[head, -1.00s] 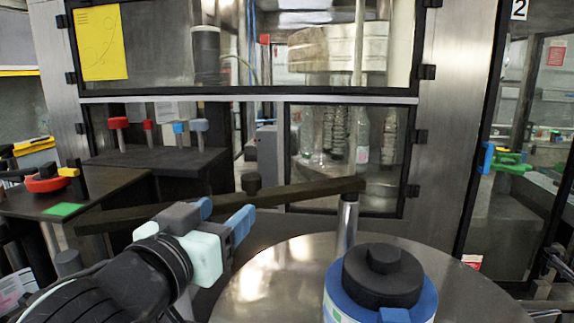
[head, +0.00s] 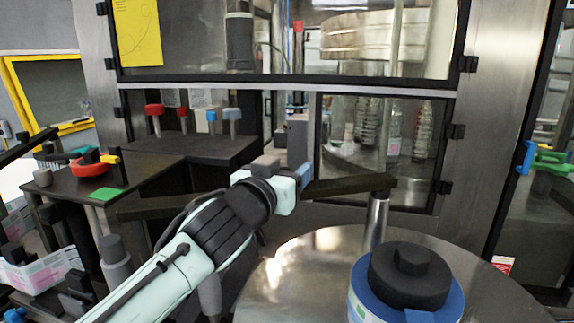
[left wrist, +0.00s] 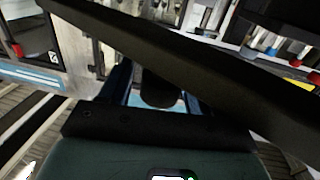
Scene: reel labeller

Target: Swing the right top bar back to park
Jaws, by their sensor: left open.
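The right top bar (head: 350,188) is a long dark bar, roughly level across the middle of the head view. Its right end sits on a shiny metal post (head: 376,222). My left gripper (head: 304,178) is at the bar and hides part of its middle. In the left wrist view the bar (left wrist: 215,62) crosses diagonally, close to the camera. A dark round knob (left wrist: 158,90) on it shows between the blue fingers of the left gripper, which are open and apart on either side. I cannot tell whether they touch it. My right gripper is not in view.
A round steel table (head: 290,275) carries a blue and black reel hub (head: 408,285) at front right. A dark side table (head: 130,180) with a red ring (head: 90,169) is at left. Framed glass doors (head: 375,150) stand behind the bar.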

